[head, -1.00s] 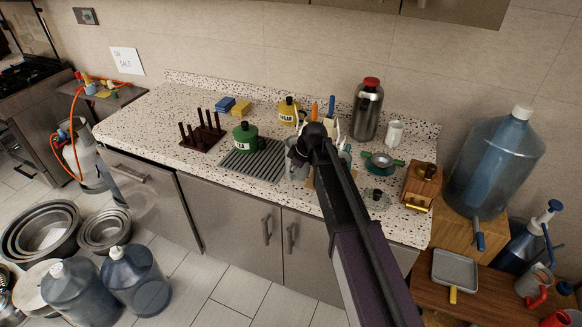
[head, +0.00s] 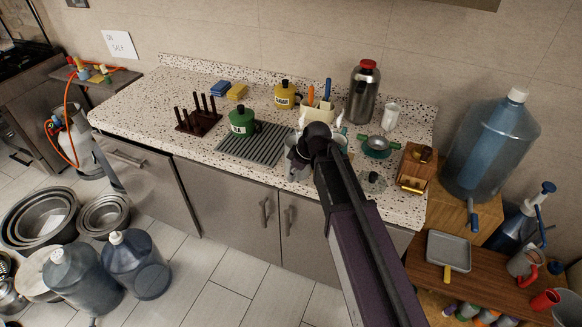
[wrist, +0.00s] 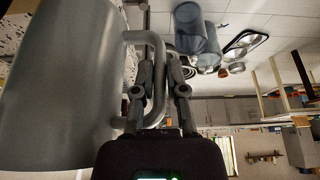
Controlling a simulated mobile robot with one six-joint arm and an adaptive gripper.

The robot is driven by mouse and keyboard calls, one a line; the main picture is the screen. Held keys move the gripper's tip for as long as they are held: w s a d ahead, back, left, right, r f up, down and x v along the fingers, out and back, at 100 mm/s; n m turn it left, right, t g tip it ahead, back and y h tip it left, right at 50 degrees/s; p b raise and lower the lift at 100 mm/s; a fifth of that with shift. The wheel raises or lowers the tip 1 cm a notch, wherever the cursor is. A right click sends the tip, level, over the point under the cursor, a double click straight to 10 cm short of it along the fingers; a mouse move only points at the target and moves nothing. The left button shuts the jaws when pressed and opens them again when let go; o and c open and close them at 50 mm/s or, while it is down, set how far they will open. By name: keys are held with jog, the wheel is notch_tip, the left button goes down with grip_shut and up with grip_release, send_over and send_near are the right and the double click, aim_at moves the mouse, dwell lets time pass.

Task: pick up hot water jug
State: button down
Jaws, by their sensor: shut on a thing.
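A large plain grey jug (wrist: 60,85) with a squared loop handle (wrist: 157,60) fills the left of the wrist view. My gripper (wrist: 161,75) is shut on this handle, one finger on each side of its bar. In the head view, part of the grey jug (head: 296,165) shows left of my arm's end, near the counter's front edge. My arm hides the fingers and the rest of the jug there. I cannot tell whether its base touches the counter.
A large bottle (head: 490,150) stands right.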

jog(key=shift+s+d+r, duration=0.1)
jog(key=shift+s+d, duration=0.05)
jog(key=shift+s, duration=0.5)
jog(key=shift+s+d+r, duration=0.1)
jog(key=shift+s, duration=0.55)
jog(key=shift+s, duration=0.15)
jog(key=shift+s, duration=0.15)
